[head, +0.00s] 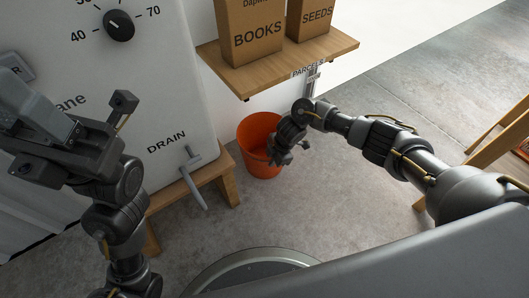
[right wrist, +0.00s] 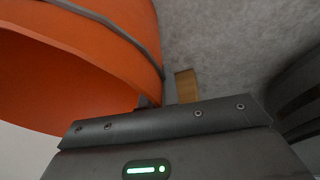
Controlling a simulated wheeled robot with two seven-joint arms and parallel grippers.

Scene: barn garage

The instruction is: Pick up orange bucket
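The orange bucket (head: 252,132) stands on the concrete floor below the wooden shelf, right of the tank's stand. In the right wrist view the bucket (right wrist: 85,75) fills the upper left, with a grey band, probably its handle, running along it. My right gripper (head: 287,157) is at the bucket's right rim and covers part of it. Its fingers are mostly hidden in the wrist view, and I cannot tell whether they grip anything. My left gripper (head: 70,135) is raised at the left in front of the tank, away from the bucket. Its finger opening is unclear.
A white tank (head: 165,85) with a dial and drain lever (head: 193,170) stands on a wooden stand (head: 228,187) left of the bucket. A wooden shelf (head: 330,50) with cardboard boxes (head: 250,30) hangs above. Wooden legs (head: 500,135) stand at right. Floor between is clear.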

